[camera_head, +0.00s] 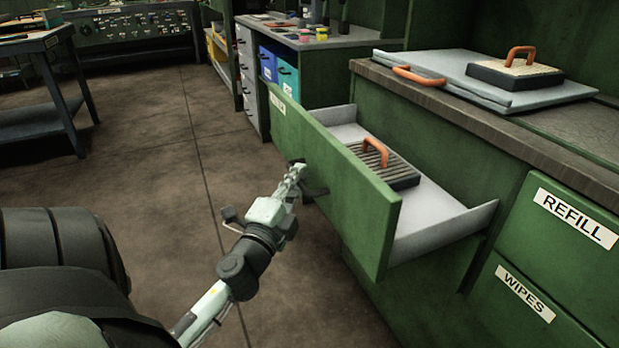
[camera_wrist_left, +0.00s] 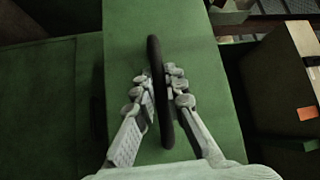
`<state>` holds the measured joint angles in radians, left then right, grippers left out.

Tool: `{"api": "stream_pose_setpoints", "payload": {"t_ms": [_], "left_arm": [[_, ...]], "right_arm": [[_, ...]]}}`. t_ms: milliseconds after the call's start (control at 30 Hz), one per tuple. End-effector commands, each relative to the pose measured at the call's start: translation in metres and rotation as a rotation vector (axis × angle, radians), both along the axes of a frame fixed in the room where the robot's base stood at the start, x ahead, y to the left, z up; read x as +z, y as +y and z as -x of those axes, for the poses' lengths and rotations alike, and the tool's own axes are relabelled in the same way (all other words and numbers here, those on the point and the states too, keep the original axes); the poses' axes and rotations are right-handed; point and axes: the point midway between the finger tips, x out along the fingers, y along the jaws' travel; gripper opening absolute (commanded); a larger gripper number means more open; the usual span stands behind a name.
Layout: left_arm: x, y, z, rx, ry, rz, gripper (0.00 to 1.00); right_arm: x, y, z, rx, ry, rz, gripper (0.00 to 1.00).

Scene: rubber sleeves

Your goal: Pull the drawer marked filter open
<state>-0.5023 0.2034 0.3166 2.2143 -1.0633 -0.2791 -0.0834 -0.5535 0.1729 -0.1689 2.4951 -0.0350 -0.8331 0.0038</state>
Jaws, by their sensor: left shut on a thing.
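A green drawer (camera_head: 330,178) stands pulled out of the cabinet in the head view, its grey inside showing. A small white label (camera_head: 277,103) is on the far end of its front, too small to read. Inside lies a ribbed dark block with an orange handle (camera_head: 384,165). My left gripper (camera_head: 298,170) is at the middle of the drawer front. In the left wrist view my left gripper (camera_wrist_left: 163,92) is shut on the drawer's black handle (camera_wrist_left: 153,50), with fingers on both sides. My right gripper is not in view.
Closed drawers marked REFILL (camera_head: 575,218) and WIPES (camera_head: 525,293) are at the right. On the countertop (camera_head: 480,117) lie a grey panel (camera_head: 455,75) and another orange-handled block (camera_head: 515,70). A dark table (camera_head: 42,95) stands at the left. The floor (camera_head: 150,150) between is clear.

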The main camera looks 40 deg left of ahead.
Motion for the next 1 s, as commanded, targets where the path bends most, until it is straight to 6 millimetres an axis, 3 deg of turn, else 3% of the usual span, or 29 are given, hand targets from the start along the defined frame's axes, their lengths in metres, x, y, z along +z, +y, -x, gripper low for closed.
{"api": "stream_pose_setpoints", "payload": {"t_ms": [467, 500, 633, 1000], "left_arm": [[0.0011, 0.0025, 0.0041, 0.001, -0.001, -0.001, 0.00], [0.0011, 0.0024, 0.0041, 0.001, -0.001, -0.001, 0.16], [0.0009, 0.0022, 0.0040, 0.001, -0.001, -0.001, 0.32], [0.0051, 0.0021, 0.0039, 0.001, -0.002, -0.002, 0.33]], "right_arm": [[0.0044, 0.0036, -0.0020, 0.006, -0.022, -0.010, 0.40], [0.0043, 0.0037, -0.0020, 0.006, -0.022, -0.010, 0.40], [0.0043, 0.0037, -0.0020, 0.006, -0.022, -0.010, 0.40], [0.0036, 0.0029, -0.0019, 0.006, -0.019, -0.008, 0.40]]}}
